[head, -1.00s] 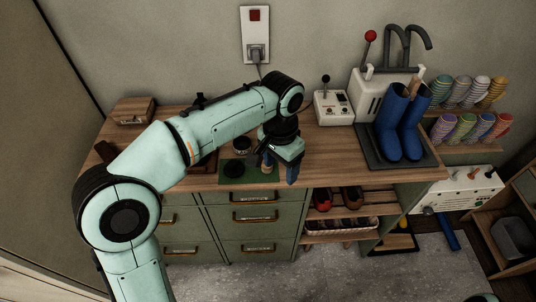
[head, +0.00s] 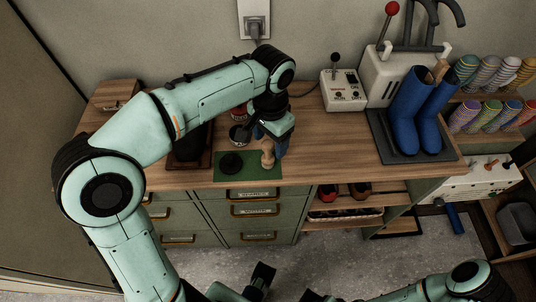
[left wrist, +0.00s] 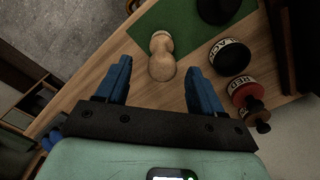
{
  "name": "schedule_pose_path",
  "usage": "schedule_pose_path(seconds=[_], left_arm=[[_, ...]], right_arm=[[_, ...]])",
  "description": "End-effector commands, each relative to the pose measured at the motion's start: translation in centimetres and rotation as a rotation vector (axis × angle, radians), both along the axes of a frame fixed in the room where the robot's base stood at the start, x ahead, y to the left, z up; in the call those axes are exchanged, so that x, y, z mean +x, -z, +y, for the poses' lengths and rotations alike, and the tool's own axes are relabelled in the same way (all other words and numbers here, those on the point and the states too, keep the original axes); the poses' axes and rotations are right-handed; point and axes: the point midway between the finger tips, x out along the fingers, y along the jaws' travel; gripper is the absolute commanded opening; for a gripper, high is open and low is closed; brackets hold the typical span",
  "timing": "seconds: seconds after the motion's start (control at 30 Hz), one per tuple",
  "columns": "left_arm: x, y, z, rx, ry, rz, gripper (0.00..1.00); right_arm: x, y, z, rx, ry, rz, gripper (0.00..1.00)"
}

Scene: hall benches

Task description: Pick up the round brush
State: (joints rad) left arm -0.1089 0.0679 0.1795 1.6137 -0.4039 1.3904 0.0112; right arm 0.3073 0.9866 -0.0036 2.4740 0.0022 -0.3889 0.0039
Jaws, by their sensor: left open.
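The round brush (head: 268,155), a pale wooden piece with a rounded knob, is on the green mat (head: 262,170) near the front edge of the bench. It also shows in the left wrist view (left wrist: 161,62). My left gripper (head: 271,139) is open and empty just behind and above the brush. In the left wrist view, its blue fingers (left wrist: 159,80) are apart, with the brush beyond the tips and between their lines. The brush's underside is hidden.
A black round piece (head: 231,163) lies on the mat left of the brush. Tins marked black (left wrist: 230,57) and red (left wrist: 245,90) stand close by. Blue boots (head: 405,125) stand on a dark tray to the right. The wooden top between mat and tray is clear.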

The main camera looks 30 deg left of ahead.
Motion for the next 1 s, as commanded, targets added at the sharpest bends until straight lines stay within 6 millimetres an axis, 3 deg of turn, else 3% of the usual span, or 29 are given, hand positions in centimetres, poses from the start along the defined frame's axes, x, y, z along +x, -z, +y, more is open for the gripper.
schedule_pose_path(seconds=[0.17, 0.43, 0.73, 0.77, 0.93, 1.0], left_arm=[[-0.2, 1.3, 0.1, 0.001, -0.001, 0.002, 0.67], [-0.6, 5.1, 0.3, 0.0, 0.0, 0.002, 0.67], [-0.6, 5.6, 0.3, 0.0, 0.0, -0.001, 0.67], [-0.6, 5.6, 0.3, 0.0, 0.0, -0.001, 0.61], [-0.6, 5.6, 0.3, 0.0, 0.0, -0.001, 0.07], [-0.6, 5.5, 0.3, 0.0, 0.0, -0.001, 0.06]], right_arm=[[0.1, 0.3, 0.0, 0.0, 0.0, -0.004, 0.43], [0.3, 1.0, 0.0, -0.002, 0.003, -0.015, 0.43], [0.4, 1.0, 0.0, -0.003, 0.004, -0.018, 0.43], [0.4, 1.0, 0.0, -0.003, 0.003, -0.018, 0.43], [0.4, 1.0, 0.0, -0.003, 0.004, -0.018, 0.43], [0.4, 1.0, 0.0, -0.003, 0.004, -0.018, 0.43]])
